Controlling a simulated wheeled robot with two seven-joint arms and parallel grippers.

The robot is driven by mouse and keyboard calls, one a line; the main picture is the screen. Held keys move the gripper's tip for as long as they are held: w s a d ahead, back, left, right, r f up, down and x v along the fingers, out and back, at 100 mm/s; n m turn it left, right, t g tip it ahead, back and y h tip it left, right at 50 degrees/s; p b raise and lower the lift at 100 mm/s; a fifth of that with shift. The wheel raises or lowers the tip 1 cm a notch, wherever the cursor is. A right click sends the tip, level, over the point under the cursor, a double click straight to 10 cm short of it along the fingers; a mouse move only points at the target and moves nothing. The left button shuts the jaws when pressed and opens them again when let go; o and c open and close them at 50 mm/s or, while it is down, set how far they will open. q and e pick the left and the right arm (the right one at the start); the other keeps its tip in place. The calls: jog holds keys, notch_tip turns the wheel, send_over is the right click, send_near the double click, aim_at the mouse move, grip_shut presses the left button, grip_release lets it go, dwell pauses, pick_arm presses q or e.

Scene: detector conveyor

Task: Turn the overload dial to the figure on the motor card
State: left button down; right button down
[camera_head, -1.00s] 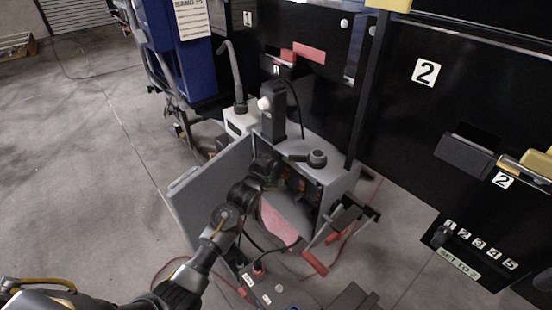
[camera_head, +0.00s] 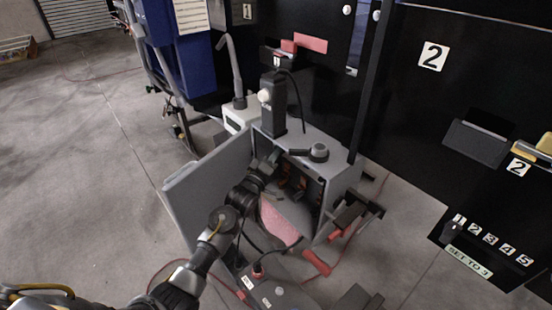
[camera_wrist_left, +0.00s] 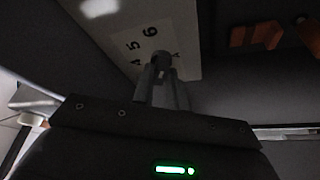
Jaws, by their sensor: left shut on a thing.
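The overload dial is a dark knob (camera_wrist_left: 161,61) on a pale plate (camera_wrist_left: 186,32) in the left wrist view. The figures 4, 5 and 6 and a letter A show around it; the rest of the scale is hidden or dark. My left gripper (camera_wrist_left: 161,70) is shut on the knob. In the head view my left gripper (camera_head: 268,166) is inside the open grey box (camera_head: 338,171), and the dial is hidden there. I cannot pick out a motor card with a readable figure. My right gripper is not in view.
The box's grey door (camera_head: 208,188) stands open left of my arm. A black panel with selector figures (camera_head: 490,239) is at right. Red cable lies on the floor.

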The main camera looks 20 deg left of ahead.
pick_arm(q)
jog(key=shift+f+m+h, duration=0.1)
jog(key=shift+m+h, duration=0.2)
jog(key=shift+m, duration=0.2)
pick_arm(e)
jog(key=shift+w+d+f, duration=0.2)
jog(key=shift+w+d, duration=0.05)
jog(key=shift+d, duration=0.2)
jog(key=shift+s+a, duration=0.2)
pick_arm(q)
jog(key=c, duration=1.4)
grip_release()
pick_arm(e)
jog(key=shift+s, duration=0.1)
